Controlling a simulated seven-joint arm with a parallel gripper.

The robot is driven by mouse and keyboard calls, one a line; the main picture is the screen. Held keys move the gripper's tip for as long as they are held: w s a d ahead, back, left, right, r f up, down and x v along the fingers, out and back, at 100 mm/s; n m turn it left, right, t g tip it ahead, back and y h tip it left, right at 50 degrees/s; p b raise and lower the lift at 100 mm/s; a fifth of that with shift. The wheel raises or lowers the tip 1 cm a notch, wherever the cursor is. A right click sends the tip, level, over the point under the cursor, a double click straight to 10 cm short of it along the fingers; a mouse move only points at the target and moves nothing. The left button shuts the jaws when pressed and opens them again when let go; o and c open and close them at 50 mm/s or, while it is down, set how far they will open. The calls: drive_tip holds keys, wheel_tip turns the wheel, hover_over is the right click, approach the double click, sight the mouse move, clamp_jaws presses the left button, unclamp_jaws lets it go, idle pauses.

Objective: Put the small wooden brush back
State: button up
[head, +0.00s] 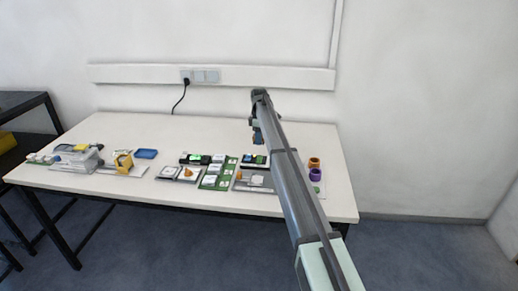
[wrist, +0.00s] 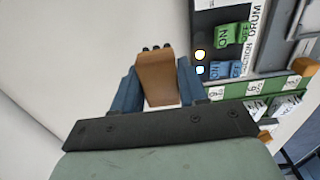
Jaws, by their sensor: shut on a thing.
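The small wooden brush (wrist: 155,82) is brown, with dark tufts at its far end in the wrist view. It sits between the two blue fingers of my gripper (wrist: 158,85), which is shut on it. In the head view my gripper (head: 257,136) is over the right half of the table (head: 215,130), near the row of items; the brush is too small there to make out clearly. The brush's resting place cannot be made out.
A switch box (wrist: 222,50) with green and blue ON/OFF switches is right of the brush. A green-edged board (wrist: 250,92) lies below it. Orange (head: 314,162) and purple (head: 316,175) rings stand at the right. A clear box (head: 75,160) is at the left. The table's back is clear.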

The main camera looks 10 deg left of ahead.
sight(259, 153)
drive_tip(key=shift+f, duration=2.75)
drive_tip(key=shift+f, duration=0.15)
drive_tip(key=o, duration=1)
wheel_tip(259, 153, up, 12)
drive_tip(key=shift+r, duration=0.2)
